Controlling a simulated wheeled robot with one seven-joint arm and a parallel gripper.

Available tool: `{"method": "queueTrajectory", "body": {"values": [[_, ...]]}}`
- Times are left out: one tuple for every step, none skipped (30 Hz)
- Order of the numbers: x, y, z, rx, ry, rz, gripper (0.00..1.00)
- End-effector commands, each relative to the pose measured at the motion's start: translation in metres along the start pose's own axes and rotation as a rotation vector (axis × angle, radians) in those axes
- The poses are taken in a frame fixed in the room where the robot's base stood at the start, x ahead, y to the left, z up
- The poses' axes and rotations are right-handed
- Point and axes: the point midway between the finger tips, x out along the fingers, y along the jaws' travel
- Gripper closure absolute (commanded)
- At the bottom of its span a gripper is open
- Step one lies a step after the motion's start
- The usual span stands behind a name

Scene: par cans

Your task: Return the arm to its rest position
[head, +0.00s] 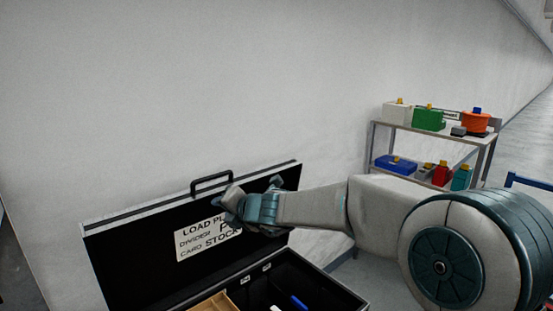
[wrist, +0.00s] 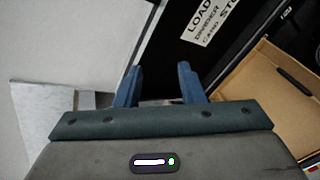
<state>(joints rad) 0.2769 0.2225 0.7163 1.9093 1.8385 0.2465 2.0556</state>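My gripper (wrist: 160,86) shows in the wrist view as two blue fingers held apart with nothing between them. In the head view my gripper (head: 228,207) is at the end of my outstretched arm, in front of the open lid of a black case (head: 130,262). The arm comes in from the right. The gripper and wrist cover part of the white printed label (head: 195,243) on the lid's inner face. The label also shows in the wrist view (wrist: 208,27), at the top.
The open case holds a cardboard divider or box (head: 215,303) and a blue item (head: 299,302). The box also shows in the wrist view (wrist: 262,85). A metal shelf (head: 430,133) with several coloured boxes stands at the right. A white wall is behind the case.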

Motion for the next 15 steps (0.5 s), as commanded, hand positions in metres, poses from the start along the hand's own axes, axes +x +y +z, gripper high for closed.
{"method": "queueTrajectory", "body": {"values": [[-0.004,-0.002,-0.005,-0.092,0.008,-0.003,0.64],[-0.007,-0.003,-0.007,-0.151,0.014,-0.005,0.64],[-0.011,-0.005,-0.011,-0.234,0.023,-0.01,0.64],[-0.015,-0.007,-0.014,-0.3,0.03,-0.012,0.64],[-0.018,-0.009,-0.017,-0.371,0.039,-0.015,0.64],[-0.024,-0.012,-0.021,-0.47,0.053,-0.02,0.64],[-0.028,-0.015,-0.026,-0.559,0.067,-0.022,0.64],[-0.034,-0.018,-0.03,-0.651,0.082,-0.026,0.64],[-0.042,-0.022,-0.037,-0.786,0.106,-0.029,0.64],[-0.049,-0.028,-0.042,-0.894,0.127,-0.033,0.64],[-0.056,-0.032,-0.048,-1.009,0.152,-0.035,0.64],[-0.067,-0.04,-0.056,-1.16,0.19,-0.035,0.64],[-0.075,-0.046,-0.061,-1.273,0.219,-0.037,0.64],[-0.084,-0.052,-0.067,-1.384,0.251,-0.035,0.64],[-0.096,-0.061,-0.074,-1.528,0.298,-0.03,0.64]]}}
